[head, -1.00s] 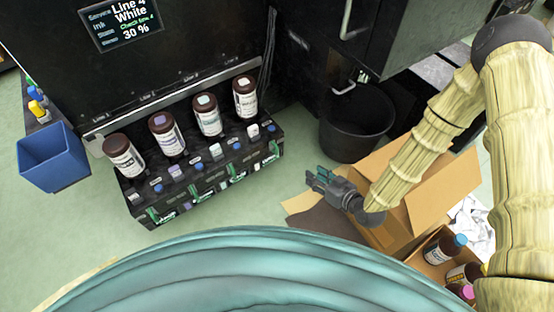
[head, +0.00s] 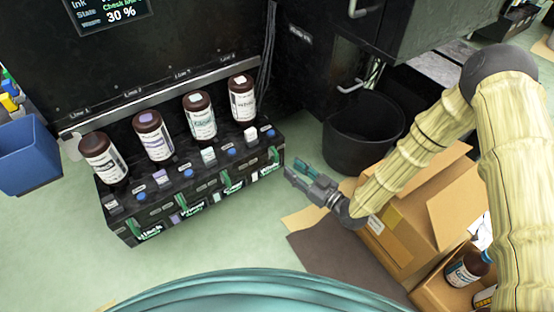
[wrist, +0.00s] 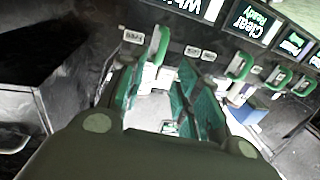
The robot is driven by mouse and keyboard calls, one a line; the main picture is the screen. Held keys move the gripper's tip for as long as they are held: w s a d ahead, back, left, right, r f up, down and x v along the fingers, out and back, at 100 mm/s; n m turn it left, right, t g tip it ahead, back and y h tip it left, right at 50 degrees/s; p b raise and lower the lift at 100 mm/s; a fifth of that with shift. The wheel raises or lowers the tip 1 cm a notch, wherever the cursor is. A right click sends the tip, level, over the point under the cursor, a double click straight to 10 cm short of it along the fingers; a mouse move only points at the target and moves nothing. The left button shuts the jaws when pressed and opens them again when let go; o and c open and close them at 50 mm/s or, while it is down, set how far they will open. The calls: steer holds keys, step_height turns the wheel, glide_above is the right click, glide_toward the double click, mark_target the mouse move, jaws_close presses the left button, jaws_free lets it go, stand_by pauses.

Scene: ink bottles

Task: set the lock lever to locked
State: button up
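The dark bottle station (head: 190,190) has green lock levers along its front, each by a small lit label. The lever at the right end (head: 272,155) sits by the White label under Line 4; in the wrist view a green lever (wrist: 163,45) stands upright near the White screen (wrist: 190,8). Another lever (wrist: 240,66) is below the Clear Ready screen (wrist: 250,22). My gripper (head: 292,172) is just right of the station's right end. In the wrist view its teal fingers (wrist: 160,95) are apart with nothing held; contact with a lever cannot be told.
Several brown bottles (head: 201,118) stand neck-down on the station. A black bin (head: 360,133) is behind my gripper, an open cardboard box (head: 400,245) to its right. A blue bin (head: 28,155) is at far left.

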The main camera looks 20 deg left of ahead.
mark_target(277, 156)
steer(key=b+x, duration=0.3)
steer(key=x, duration=0.5)
steer(key=shift+w+a+b, duration=0.1)
steer(key=shift+a+b, duration=0.2)
steer(key=shift+b, duration=0.05)
steer(key=shift+c, duration=0.5)
